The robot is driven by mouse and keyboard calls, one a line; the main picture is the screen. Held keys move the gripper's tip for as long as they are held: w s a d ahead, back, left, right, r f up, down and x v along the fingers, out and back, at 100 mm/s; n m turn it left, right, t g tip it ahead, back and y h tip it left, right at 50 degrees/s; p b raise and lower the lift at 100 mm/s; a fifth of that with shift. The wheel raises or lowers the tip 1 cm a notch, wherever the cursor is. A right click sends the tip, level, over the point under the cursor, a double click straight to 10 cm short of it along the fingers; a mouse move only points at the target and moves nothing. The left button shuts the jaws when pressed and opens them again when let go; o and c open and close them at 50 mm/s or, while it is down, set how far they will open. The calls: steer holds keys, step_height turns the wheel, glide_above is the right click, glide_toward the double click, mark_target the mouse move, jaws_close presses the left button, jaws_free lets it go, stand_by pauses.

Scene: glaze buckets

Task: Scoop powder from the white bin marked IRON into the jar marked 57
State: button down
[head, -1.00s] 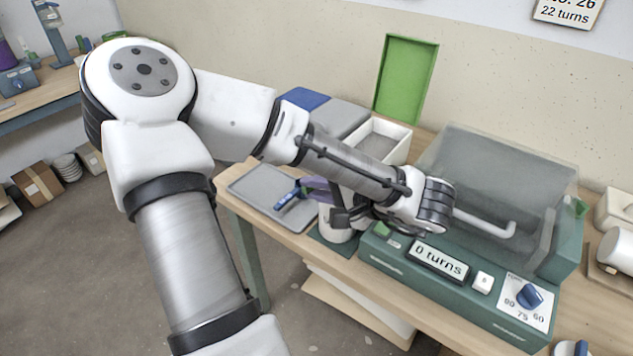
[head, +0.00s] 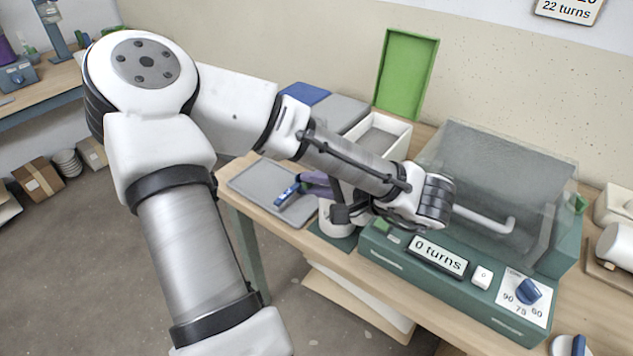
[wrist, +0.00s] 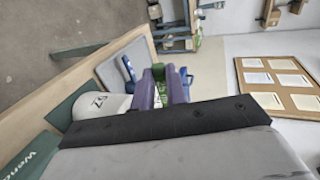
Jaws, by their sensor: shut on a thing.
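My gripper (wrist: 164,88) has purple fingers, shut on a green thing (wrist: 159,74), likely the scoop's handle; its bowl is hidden. The fingers also show small in the head view (head: 317,184), partly behind my wrist. A white jar (head: 337,228) stands below and beside the gripper on a dark green pad. In the wrist view the jar (wrist: 92,108) shows a sideways label, probably 57. Whether the scoop is over the jar I cannot tell. An open white-rimmed bin (head: 399,137) with grey contents stands behind my arm; no IRON mark is readable.
A grey tray (head: 247,187) with a blue-handled tool (head: 289,193) lies left of the jar. A green machine (head: 452,284) with a clear cover stands to the right, reading 0 turns. Blue (head: 306,96) and grey (head: 345,112) lidded bins stand behind, near a green panel (head: 406,72).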

step_height(320, 180, up, 5)
steer(key=g+h+p, duration=0.4)
steer(key=h+p, duration=0.1)
steer(key=p, duration=0.1)
steer(key=g+h+p, duration=0.4)
steer(key=h+p, duration=0.2)
stand_by(0.8)
